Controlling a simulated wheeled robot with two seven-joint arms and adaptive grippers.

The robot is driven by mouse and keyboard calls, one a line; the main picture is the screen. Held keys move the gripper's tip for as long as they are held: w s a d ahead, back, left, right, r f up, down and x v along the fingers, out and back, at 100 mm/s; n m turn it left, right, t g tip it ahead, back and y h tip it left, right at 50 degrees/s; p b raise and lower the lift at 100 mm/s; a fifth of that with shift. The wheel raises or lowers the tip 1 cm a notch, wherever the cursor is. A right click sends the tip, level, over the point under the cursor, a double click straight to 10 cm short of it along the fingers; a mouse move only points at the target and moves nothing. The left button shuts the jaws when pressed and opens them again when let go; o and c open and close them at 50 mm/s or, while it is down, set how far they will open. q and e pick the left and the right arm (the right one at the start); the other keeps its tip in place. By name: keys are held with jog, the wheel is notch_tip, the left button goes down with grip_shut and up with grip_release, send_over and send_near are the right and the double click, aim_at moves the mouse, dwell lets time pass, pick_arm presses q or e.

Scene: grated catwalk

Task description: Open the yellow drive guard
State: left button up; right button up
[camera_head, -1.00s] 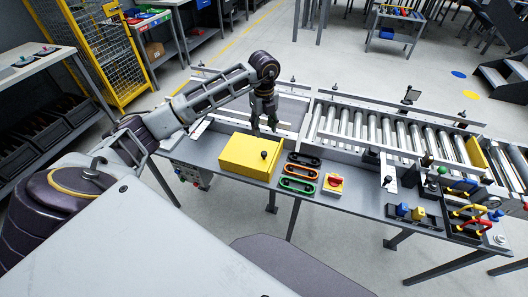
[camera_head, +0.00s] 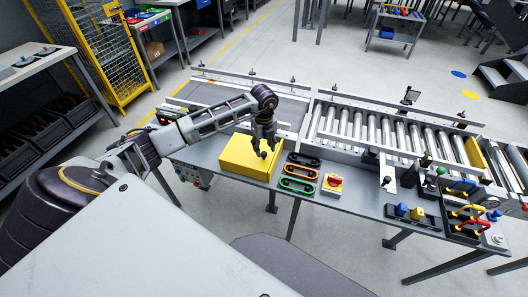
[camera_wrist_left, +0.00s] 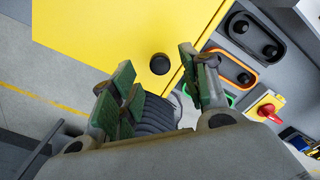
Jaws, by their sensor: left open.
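The yellow drive guard (camera_head: 243,160) is a closed yellow box at the left part of the grey bench. In the left wrist view its yellow face (camera_wrist_left: 110,40) fills the upper left, with a round black knob (camera_wrist_left: 159,64) near one edge. My left gripper (camera_head: 264,153) hangs over the guard's right part, close to the knob. In the left wrist view its green-padded fingers (camera_wrist_left: 160,88) are spread apart with nothing between them, and the knob lies just beyond the gap. I cannot tell whether a finger touches the guard. My right gripper is not in view.
Right of the guard are black, orange and green framed handles (camera_head: 298,173) and a red rotary switch (camera_head: 334,182) on yellow. A roller conveyor (camera_head: 390,135) runs behind. Farther right are blue and yellow blocks and red-yellow hand tools (camera_head: 471,218).

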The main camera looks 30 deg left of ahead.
aim_at(264, 153)
pick_arm(q)
jog(key=shift+f, duration=1.75)
grip_shut()
